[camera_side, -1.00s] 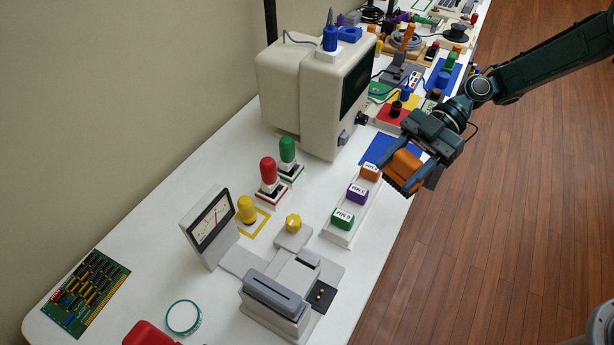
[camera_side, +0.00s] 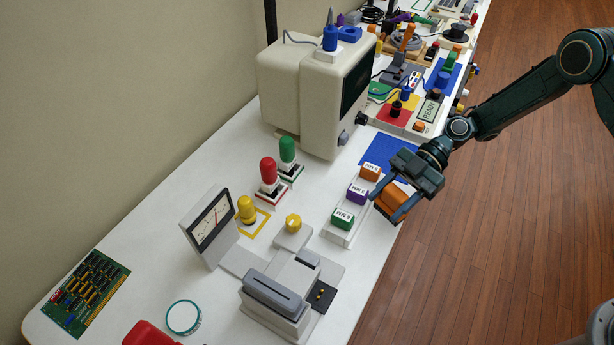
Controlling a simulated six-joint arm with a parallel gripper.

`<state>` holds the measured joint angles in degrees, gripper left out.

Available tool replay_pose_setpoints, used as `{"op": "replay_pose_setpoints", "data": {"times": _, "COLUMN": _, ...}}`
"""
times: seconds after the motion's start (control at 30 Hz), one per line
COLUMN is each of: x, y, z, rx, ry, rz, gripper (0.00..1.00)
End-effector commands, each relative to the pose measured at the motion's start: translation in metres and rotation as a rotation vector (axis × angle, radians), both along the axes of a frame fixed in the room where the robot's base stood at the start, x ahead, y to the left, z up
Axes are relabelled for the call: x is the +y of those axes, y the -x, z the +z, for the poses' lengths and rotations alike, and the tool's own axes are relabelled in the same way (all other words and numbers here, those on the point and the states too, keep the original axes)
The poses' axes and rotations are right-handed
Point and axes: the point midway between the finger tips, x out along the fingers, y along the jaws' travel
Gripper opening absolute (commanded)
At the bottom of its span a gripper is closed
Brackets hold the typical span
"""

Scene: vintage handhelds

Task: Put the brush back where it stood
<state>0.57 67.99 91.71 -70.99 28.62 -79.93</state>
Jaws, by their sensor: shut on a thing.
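The brush (camera_side: 397,197) has an orange block body with dark bristles along its lower edge. My gripper (camera_side: 394,203) is shut on it, with one dark finger on each side of the orange body. The brush is at the right front edge of the white table, just right of the tray of coloured cartridges. The bristles face downward. I cannot tell whether they touch the table. A flat blue mat (camera_side: 388,152) lies bare behind the gripper, next to the monitor.
A white tray with orange (camera_side: 370,172), purple (camera_side: 357,193) and green (camera_side: 343,218) labelled blocks is close left of the brush. The beige monitor (camera_side: 315,95) stands behind. A grey slotted device (camera_side: 275,300) is in front. The wooden floor (camera_side: 500,240) lies right of the table edge.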

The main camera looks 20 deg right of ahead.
Motion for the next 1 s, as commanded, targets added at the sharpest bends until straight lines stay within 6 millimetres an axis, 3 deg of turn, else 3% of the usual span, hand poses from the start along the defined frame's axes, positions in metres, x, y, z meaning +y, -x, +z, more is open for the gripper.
{"op": "replay_pose_setpoints", "data": {"times": 0.23, "x": 0.000, "y": 0.000, "z": -0.024, "rx": 0.001, "ry": -0.001, "rz": 0.001, "gripper": 0.14}}
{"op": "replay_pose_setpoints", "data": {"times": 0.87, "x": 0.000, "y": 0.000, "z": -0.032, "rx": 0.002, "ry": 0.000, "rz": 0.000, "gripper": 0.14}}
{"op": "replay_pose_setpoints", "data": {"times": 0.9, "x": 0.000, "y": 0.000, "z": -0.032, "rx": 0.001, "ry": 0.000, "rz": 0.000, "gripper": 0.56}}
{"op": "replay_pose_setpoints", "data": {"times": 1.0, "x": 0.000, "y": 0.000, "z": -0.032, "rx": 0.001, "ry": 0.001, "rz": 0.000, "gripper": 0.58}}
